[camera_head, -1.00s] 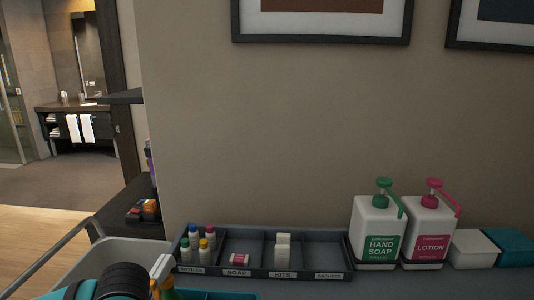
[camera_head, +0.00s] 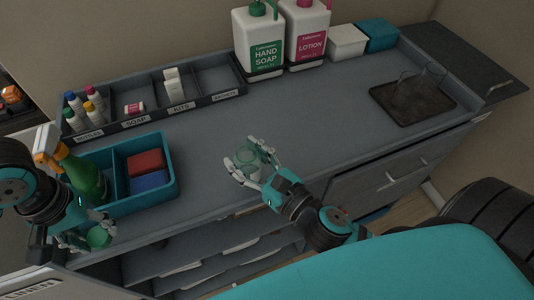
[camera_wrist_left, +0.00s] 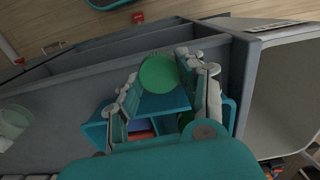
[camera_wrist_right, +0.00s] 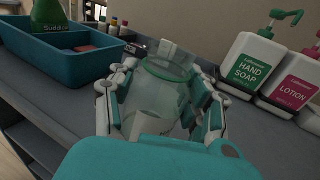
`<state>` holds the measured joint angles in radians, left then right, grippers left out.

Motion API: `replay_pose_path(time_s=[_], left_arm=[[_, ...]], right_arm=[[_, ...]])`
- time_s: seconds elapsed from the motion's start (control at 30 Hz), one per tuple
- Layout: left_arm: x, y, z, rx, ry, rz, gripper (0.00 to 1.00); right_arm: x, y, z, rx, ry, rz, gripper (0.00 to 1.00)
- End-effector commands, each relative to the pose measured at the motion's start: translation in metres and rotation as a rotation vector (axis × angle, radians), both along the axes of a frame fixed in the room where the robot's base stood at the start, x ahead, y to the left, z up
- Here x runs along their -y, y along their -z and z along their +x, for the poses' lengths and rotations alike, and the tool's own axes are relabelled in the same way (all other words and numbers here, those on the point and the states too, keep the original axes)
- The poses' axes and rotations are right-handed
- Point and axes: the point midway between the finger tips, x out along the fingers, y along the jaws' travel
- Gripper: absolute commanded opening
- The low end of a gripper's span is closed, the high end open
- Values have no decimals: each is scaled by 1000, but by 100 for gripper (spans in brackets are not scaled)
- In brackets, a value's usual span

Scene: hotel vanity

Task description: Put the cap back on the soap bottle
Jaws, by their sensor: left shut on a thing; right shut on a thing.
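The soap bottle (camera_head: 247,160) is a clear, pale green container near the front edge of the counter. My right gripper (camera_head: 250,166) is shut around it. In the right wrist view the bottle (camera_wrist_right: 160,92) sits between the fingers, its wide mouth uncovered, with something pale inside. I cannot tell whether its base touches the counter. The round green cap (camera_head: 99,237) is in my left gripper (camera_head: 88,238), in front of the counter at the lower left. In the left wrist view the cap (camera_wrist_left: 159,73) shows between the fingertips. Cap and bottle are well apart.
A teal caddy (camera_head: 176,190) with a green spray bottle (camera_head: 86,178) and sponges stands between the grippers, near the left arm. A divided tray (camera_head: 205,103), hand soap dispenser (camera_head: 260,45) and lotion dispenser (camera_head: 306,32) line the back. A dark tray (camera_head: 388,104) with glasses is right. The middle counter is clear.

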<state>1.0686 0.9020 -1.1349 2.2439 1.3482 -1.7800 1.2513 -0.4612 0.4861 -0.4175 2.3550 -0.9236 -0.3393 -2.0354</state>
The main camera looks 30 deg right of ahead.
Motion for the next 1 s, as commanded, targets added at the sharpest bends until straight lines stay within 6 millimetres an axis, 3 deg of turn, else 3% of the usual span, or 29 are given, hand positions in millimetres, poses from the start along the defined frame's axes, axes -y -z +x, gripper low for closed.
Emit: replay_pose_path(time_s=[0.23, 0.5, 1.0], left_arm=[[0, 0, 0, 0, 0, 0, 28], [0, 0, 0, 0, 0, 0, 28], [0, 0, 0, 0, 0, 0, 28]], right_arm=[[-39, -4, 18, 6, -196, -7, 0], [-66, -6, 29, 3, -333, -3, 0], [-75, -5, 32, -1, -376, -1, 0]])
